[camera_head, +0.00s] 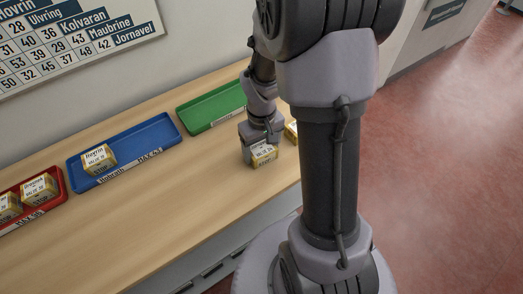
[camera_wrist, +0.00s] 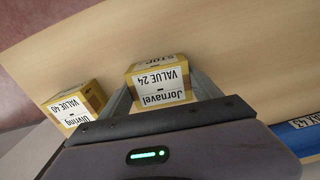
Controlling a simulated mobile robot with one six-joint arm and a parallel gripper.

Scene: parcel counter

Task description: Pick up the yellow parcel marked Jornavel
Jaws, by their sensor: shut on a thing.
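The yellow parcel marked Jornavel, with "VALUE 24" on its white label, is between my gripper's fingers in the wrist view (camera_wrist: 159,82). In the head view the parcel (camera_head: 264,156) shows just below my gripper (camera_head: 262,143), over the bare counter in front of the green tray. My gripper (camera_wrist: 163,88) is shut on it, with one finger on each side. The parcel is at or close to the counter top; I cannot tell whether it touches.
The green tray (camera_head: 211,106) looks empty. The blue tray (camera_head: 146,139) holds one parcel (camera_head: 98,160). The red tray (camera_head: 58,187) holds parcels. The counter's front middle (camera_head: 150,215) is clear.

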